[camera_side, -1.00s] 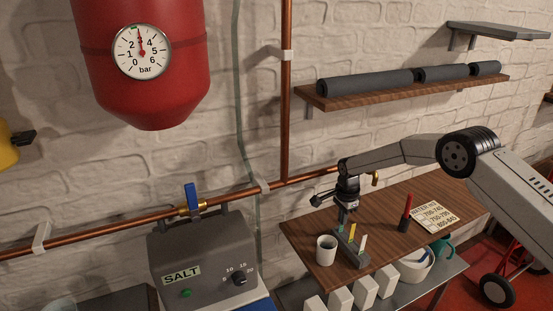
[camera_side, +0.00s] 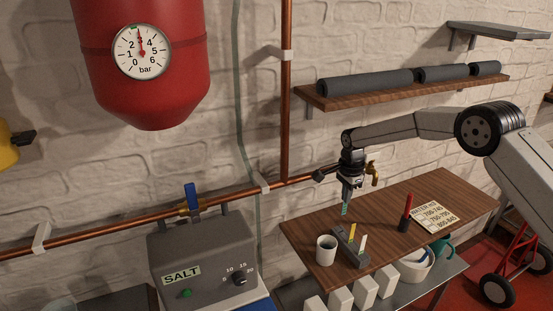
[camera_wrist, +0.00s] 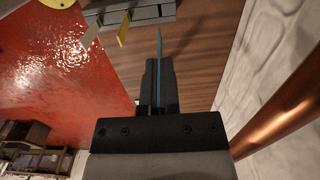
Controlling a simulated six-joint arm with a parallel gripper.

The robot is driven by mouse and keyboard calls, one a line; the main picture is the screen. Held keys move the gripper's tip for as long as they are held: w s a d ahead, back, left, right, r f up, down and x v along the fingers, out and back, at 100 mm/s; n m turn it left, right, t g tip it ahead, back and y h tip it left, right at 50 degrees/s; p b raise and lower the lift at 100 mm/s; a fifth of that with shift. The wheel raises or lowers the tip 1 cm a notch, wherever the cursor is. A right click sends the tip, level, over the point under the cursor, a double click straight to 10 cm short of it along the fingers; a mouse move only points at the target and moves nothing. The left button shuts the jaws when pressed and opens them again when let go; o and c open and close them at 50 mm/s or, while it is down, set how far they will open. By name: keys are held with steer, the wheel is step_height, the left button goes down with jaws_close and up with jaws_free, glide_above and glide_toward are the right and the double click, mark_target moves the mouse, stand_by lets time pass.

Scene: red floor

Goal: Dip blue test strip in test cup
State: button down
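My gripper (camera_side: 348,190) is shut on the blue test strip (camera_side: 345,209) and holds it upright above the wooden table, clear of the strip holder. In the wrist view the thin blue strip (camera_wrist: 159,60) sticks out from between my fingers (camera_wrist: 158,82). The white test cup (camera_side: 326,250) stands on the table at the front left, left of and below the strip. The grey strip holder (camera_side: 350,246) is beside the cup, with a yellow strip (camera_side: 352,231) and a white strip (camera_side: 362,242) upright in it.
A red and black marker (camera_side: 406,213) stands on the wooden table (camera_side: 402,247), near a paper chart (camera_side: 435,217). A copper pipe (camera_side: 288,182) with a yellow-handled valve (camera_side: 373,173) runs along the wall close behind my gripper. The SALT unit (camera_side: 205,262) is left of the table.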

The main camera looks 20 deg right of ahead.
stand_by(0.4)
steer(key=a+n, duration=0.2)
steer(key=n, duration=0.2)
steer(key=r+n, duration=0.2)
steer(key=n, duration=0.8)
glide_above(328, 239)
steer(key=shift+s+a+n, duration=0.45)
steer(key=shift+s+n, duration=0.05)
steer(key=shift+n, duration=0.5)
steer(key=shift+s+a+n, duration=0.4)
steer(key=shift+s+n, duration=0.05)
steer(key=shift+n, duration=0.55)
steer(key=shift+f, duration=0.25)
steer(key=shift+f, duration=5.45)
steer(key=shift+r, duration=0.15)
